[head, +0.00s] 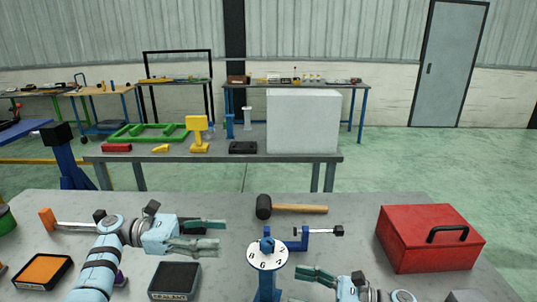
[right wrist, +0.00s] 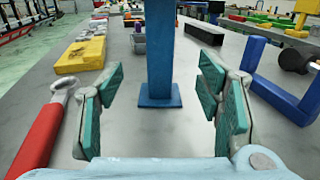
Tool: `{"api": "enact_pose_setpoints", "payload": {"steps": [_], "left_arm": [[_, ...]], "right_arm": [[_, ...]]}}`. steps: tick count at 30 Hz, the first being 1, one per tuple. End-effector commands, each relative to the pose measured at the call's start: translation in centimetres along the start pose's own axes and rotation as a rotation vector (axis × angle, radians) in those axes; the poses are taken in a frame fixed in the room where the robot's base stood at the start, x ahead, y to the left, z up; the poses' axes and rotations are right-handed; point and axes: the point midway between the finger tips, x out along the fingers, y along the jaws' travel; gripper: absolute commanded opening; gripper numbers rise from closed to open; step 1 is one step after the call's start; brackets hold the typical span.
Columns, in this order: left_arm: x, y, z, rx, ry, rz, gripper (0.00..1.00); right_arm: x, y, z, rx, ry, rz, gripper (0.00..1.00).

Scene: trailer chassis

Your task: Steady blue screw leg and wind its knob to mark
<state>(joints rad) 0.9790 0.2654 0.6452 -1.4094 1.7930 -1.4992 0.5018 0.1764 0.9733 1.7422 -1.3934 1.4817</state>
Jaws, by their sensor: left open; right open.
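The blue screw leg (head: 267,283) stands upright on the near table, with a white numbered dial (head: 259,258) and a blue knob (head: 267,246) on top. My left gripper (head: 221,234) is open and empty, left of the dial and apart from it, its fingers pointing right. My right gripper (head: 298,284) is open, right of the leg and low. In the right wrist view, the leg's post (right wrist: 160,45) and its square foot stand ahead between the spread fingers (right wrist: 160,72), touching neither. The dial and knob are out of that view. The mark is too small to tell.
A blue clamp (head: 303,241) lies just behind the leg, with a mallet (head: 298,209) beyond. A red toolbox (head: 430,240) stands at right. A sealant tray (head: 174,280) and an orange-topped tray (head: 42,271) are at left. A red-handled tool (right wrist: 36,140) lies at left in the right wrist view.

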Motion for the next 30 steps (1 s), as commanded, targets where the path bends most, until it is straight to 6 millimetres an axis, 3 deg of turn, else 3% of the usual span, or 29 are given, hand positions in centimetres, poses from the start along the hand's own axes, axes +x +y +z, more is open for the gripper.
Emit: {"api": "enact_pose_setpoints", "payload": {"steps": [5,10,20,23,30], "left_arm": [[0.0,0.0,0.0,0.000,0.000,0.000,0.48],[0.0,0.0,0.0,0.000,0.000,0.000,0.48],[0.0,0.0,0.0,0.000,0.000,0.000,0.48],[0.0,0.0,0.0,0.000,0.000,0.000,0.48],[0.0,0.0,0.0,0.000,0.000,0.000,0.48]], "right_arm": [[0.0,0.0,-0.1,0.000,0.000,0.000,0.60],[0.0,0.0,-0.1,0.000,0.000,0.000,0.83],[-0.2,0.0,-0.1,0.000,0.001,0.000,0.83],[-1.3,0.0,-0.2,0.000,0.004,-0.002,0.83],[-7.7,0.0,-0.2,0.000,0.005,-0.002,0.83]]}}
